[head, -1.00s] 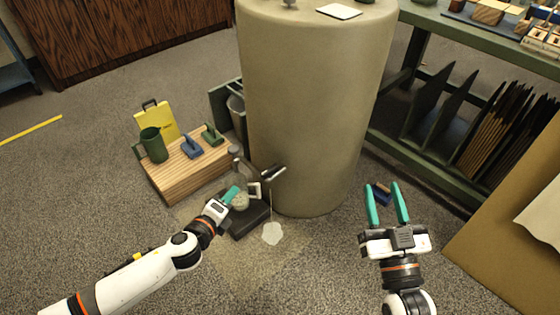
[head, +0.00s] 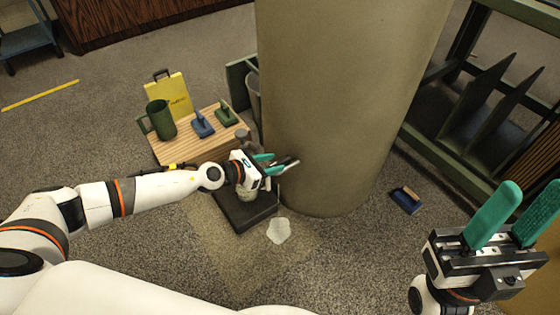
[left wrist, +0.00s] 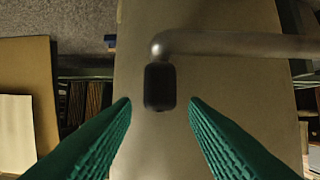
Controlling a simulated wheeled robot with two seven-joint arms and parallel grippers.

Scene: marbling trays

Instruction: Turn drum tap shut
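The big beige drum (head: 345,90) stands upright in the middle of the head view. Its metal tap (head: 287,165) sticks out low on the drum's left side, partly hidden by my left gripper (head: 268,164). That gripper is open at the tap. In the left wrist view a grey metal bar of the tap (left wrist: 235,45) runs to the right, and a dark block-shaped end (left wrist: 160,87) shows between the spread green fingers (left wrist: 160,105), with gaps on both sides. My right gripper (head: 530,205) is open and empty at the right, away from the drum.
A pale puddle (head: 279,231) lies on the carpet below the tap, beside a black block (head: 245,213). A wooden crate (head: 190,150) with a green mug (head: 160,120) and small tools stands left. A blue brush-like tool (head: 405,200) lies right of the drum, near a green rack (head: 440,150).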

